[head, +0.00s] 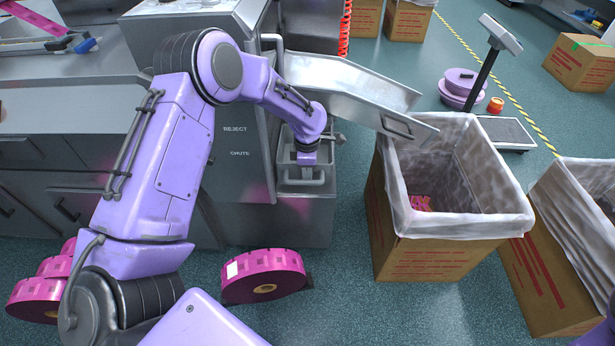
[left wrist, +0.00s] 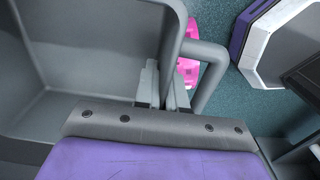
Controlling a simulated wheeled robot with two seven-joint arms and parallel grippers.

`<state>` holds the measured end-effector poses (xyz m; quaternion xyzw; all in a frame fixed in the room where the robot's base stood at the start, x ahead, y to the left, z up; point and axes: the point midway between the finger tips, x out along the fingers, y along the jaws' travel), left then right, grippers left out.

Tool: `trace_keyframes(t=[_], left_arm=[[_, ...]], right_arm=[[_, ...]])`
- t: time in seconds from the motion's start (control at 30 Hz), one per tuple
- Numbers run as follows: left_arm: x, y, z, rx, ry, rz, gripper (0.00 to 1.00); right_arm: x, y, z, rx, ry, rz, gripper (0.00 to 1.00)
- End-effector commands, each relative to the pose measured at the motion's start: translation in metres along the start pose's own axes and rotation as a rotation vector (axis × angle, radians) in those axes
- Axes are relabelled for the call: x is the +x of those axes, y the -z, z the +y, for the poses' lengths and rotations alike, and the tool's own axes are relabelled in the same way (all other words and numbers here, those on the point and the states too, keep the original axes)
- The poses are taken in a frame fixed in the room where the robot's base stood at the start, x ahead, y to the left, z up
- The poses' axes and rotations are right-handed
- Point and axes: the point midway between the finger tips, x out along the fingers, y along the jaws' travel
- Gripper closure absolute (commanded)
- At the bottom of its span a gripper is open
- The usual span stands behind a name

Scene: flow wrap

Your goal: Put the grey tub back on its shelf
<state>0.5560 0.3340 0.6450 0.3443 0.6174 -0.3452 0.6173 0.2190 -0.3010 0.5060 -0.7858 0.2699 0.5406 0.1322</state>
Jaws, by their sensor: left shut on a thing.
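The grey tub (head: 286,158) is at the recess of the steel machine, below the metal chute, with its handle side facing me. In the left wrist view the tub (left wrist: 75,60) fills the left side, and its looped handle (left wrist: 213,72) sticks out to the right. My left gripper (head: 307,160) reaches down to the tub's near side. In the left wrist view its fingers (left wrist: 164,88) are closed on the tub at the handle. The grey ledge (head: 318,204) shows under the tub; I cannot tell whether the tub rests fully on it. My right gripper is not in view.
The metal chute (head: 345,85) slopes above and right of the tub towards a lined cardboard box (head: 425,255) with pink wrappers inside. Pink film rolls (head: 264,275) lie on the floor below. Another lined box (head: 545,270) stands at the right. Green floor between is clear.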

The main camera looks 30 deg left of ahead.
Motion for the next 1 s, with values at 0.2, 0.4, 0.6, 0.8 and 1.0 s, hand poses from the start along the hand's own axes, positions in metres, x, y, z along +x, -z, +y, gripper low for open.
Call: trace_keyframes(t=[0.2,0.4,0.6,0.8,1.0], left_arm=[[0.046,0.001,0.043,0.000,0.001,0.000,1.00],[0.065,0.001,0.059,0.000,0.000,0.000,1.00],[0.088,0.001,0.061,0.001,-0.001,0.001,1.00],[0.090,0.001,0.062,0.002,-0.003,-0.001,1.00],[0.093,0.001,0.061,0.002,-0.002,0.001,0.71]], right_arm=[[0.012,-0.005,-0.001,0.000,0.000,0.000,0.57],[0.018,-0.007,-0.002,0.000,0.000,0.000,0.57],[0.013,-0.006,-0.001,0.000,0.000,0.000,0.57],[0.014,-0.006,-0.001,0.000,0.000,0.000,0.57],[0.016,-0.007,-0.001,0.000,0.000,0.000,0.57]])
